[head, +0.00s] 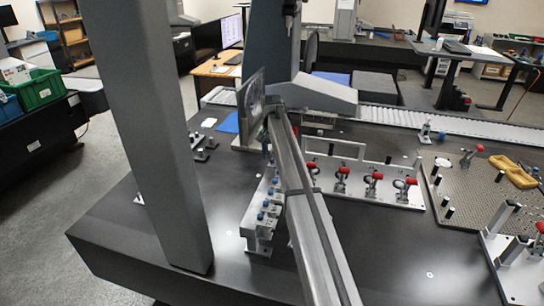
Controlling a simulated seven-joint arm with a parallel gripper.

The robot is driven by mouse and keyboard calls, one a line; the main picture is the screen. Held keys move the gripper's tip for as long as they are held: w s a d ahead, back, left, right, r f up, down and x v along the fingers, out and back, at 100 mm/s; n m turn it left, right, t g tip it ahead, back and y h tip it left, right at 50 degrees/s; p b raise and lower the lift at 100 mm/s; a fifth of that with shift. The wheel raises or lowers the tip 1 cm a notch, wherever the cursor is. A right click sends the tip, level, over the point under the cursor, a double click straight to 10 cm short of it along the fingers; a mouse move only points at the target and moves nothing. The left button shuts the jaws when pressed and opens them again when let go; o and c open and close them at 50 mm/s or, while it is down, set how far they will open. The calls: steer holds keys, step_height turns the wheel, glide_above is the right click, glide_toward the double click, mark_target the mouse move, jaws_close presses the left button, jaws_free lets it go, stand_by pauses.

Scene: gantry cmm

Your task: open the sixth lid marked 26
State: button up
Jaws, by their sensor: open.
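I cannot make out a lid marked 26 or any row of lids in the head view, and no marking is readable. A row of small fixture blocks with blue-topped knobs (264,216) stands on the dark table, partly hidden by a long grey diagonal beam (312,230). A light plate with several red-handled clamps (373,184) lies to the right of the beam. My gripper's fingers cannot be seen in this view.
A thick grey column (150,130) stands on the dark tabletop (380,250) at the left. A perforated plate (480,200) with posts and a yellow part (513,172) lies at the right. A fixture (518,262) stands at the right edge. The front tabletop is mostly clear.

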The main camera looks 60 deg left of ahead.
mark_target(272, 159)
step_height(272, 159, up, 13)
stand_by(0.4)
steer(key=shift+f, duration=0.15)
stand_by(0.4)
